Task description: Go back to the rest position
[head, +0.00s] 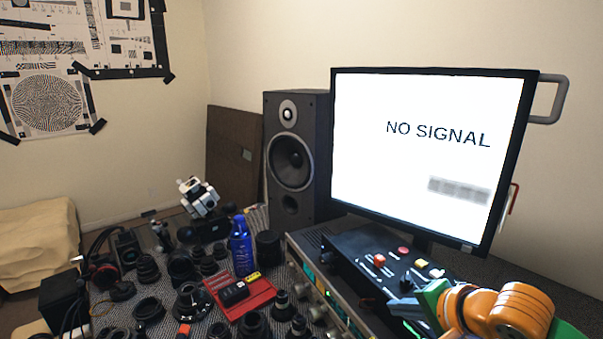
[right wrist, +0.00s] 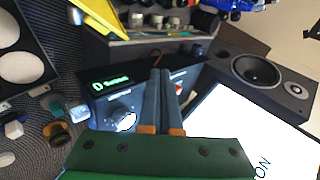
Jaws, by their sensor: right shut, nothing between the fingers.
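My right gripper (head: 402,298) is at the lower right of the head view, with my orange and green arm behind it. It is over the front of the black control box (head: 352,258) with coloured buttons. In the right wrist view the two dark fingers (right wrist: 160,76) lie together, shut and empty, pointing at a dark device with a green display (right wrist: 112,84) and a knob. I cannot tell whether the fingertips touch it. My left gripper is not in view.
A monitor (head: 430,150) reading "NO SIGNAL" stands behind the box, with a speaker (head: 297,150) to its left. The table at left is crowded with lenses, a blue bottle (head: 241,246) and a red tray (head: 262,296). Air above the table's left side is clear.

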